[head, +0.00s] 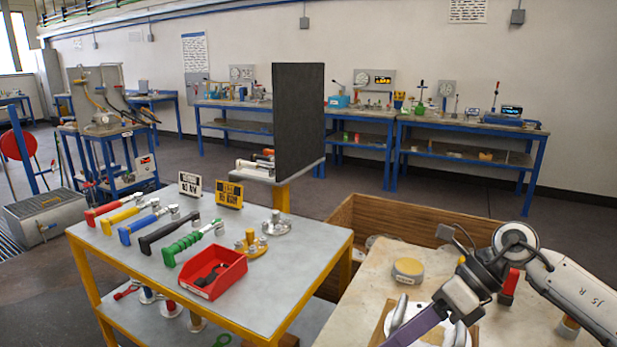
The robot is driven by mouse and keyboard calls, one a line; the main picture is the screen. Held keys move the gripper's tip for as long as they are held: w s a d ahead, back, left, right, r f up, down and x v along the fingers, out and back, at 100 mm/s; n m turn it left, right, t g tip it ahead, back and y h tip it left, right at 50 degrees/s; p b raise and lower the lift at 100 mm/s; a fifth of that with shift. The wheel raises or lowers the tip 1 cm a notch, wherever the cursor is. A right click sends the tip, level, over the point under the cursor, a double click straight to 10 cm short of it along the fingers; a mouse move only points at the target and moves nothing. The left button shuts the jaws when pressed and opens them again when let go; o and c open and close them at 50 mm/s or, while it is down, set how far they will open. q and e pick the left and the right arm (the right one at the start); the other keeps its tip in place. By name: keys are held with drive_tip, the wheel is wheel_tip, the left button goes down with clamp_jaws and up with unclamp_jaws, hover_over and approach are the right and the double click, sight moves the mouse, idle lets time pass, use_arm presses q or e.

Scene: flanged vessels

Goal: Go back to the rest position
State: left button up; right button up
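My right arm comes in from the right, and its gripper (448,310) hangs over the pale bench (360,283) at the lower right. A flat purple bar (415,328) runs from the gripper to the lower left. I cannot tell whether it is a finger or a held tool, and the fingertips are not clear. Below the gripper is a round metal flanged part (402,312) on a wooden board, partly hidden by it. My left gripper is not in view.
A grey table (130,262) on the left carries several coloured-handled tools, a red bin (214,275) and two signs. A dark upright panel (298,120) stands behind it. A yellow-topped round tin (408,268) and a red object (509,284) stand near the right arm.

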drive_tip(key=s+a+m+t+y+b, duration=0.1)
drive_tip(key=s+a+m+y, duration=0.2)
drive_tip(key=a, duration=0.4)
drive_tip(key=s+a+m+t+y+b, duration=0.1)
drive_tip(key=a+m+y, duration=0.2)
drive_tip(key=a+y, duration=0.35)
drive_tip(key=d+f+m+t+h+b, duration=0.1)
drive_tip(key=d+f+m+t+h, duration=0.3)
drive_tip(key=f+m+t+h, duration=0.7)
drive_tip(key=d+f+m+t+h+b, duration=0.2)
drive_tip(key=d+f+m, duration=0.45)
drive_tip(key=m, duration=1.15)
drive_tip(key=s+d+f+m+g+h+b, duration=0.1)
drive_tip(key=s+f+m+g, duration=0.4)
drive_tip(key=s+f, duration=1.1)
drive_tip(key=d+f+m+h, duration=0.1)
drive_tip(key=d+m, duration=0.1)
drive_tip(key=shift+m, duration=0.3)
drive_tip(key=shift+s+f, duration=0.1)
